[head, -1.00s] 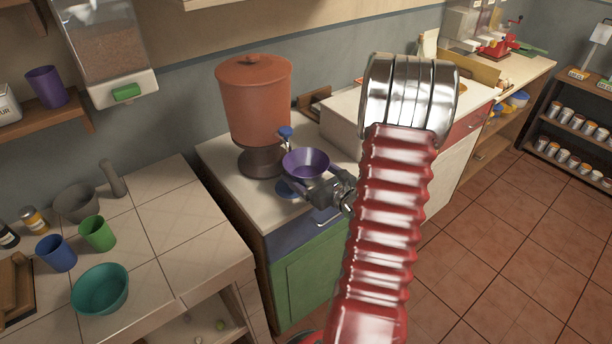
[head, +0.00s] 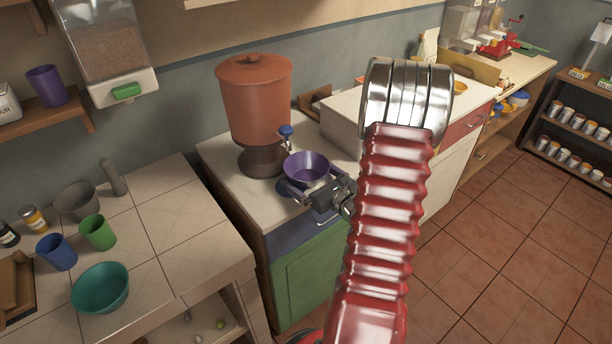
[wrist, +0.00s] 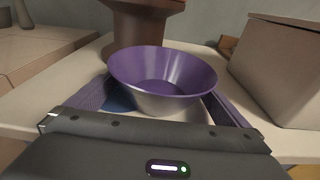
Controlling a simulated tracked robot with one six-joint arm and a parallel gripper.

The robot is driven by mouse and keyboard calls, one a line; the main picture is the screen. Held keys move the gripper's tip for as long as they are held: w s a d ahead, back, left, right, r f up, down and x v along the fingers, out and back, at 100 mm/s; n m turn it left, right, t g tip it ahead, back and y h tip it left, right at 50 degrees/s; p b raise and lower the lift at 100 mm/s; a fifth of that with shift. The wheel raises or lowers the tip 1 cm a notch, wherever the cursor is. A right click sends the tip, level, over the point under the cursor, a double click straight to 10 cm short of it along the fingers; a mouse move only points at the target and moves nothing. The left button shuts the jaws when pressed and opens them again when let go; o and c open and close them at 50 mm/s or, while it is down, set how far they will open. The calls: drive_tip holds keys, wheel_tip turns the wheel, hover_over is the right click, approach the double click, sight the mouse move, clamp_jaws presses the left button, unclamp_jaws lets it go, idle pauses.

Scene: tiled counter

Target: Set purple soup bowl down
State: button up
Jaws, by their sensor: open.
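The purple soup bowl (head: 307,170) sits upright and looks empty on the counter under the blue tap of the clay water dispenser. It also shows in the wrist view (wrist: 163,75), where a patch of blue lies beneath its left side. My gripper (head: 305,190) is open, with its fingers low on either side of the bowl. In the wrist view the purple-tinted fingers (wrist: 160,100) stand apart from the bowl's wall, one to the left and one to the right. The bowl's underside is hidden, so its exact contact with the blue patch cannot be told.
The clay dispenser (head: 255,100) stands right behind the bowl. A pale box-like block (head: 345,118) is to the right. A tiled counter (head: 180,215) at left holds a teal bowl (head: 101,287), a green cup (head: 98,232) and a blue cup (head: 57,251).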

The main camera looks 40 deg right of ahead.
drive_tip(key=shift+r, duration=0.1)
drive_tip(key=shift+s+r, duration=0.1)
drive_tip(key=shift+s, duration=0.1)
drive_tip(key=s+a+r, duration=0.1)
drive_tip(key=s, duration=1)
drive_tip(key=shift+s+a+r, duration=0.2)
drive_tip(key=shift+s+r, duration=0.05)
drive_tip(key=shift+r, duration=0.1)
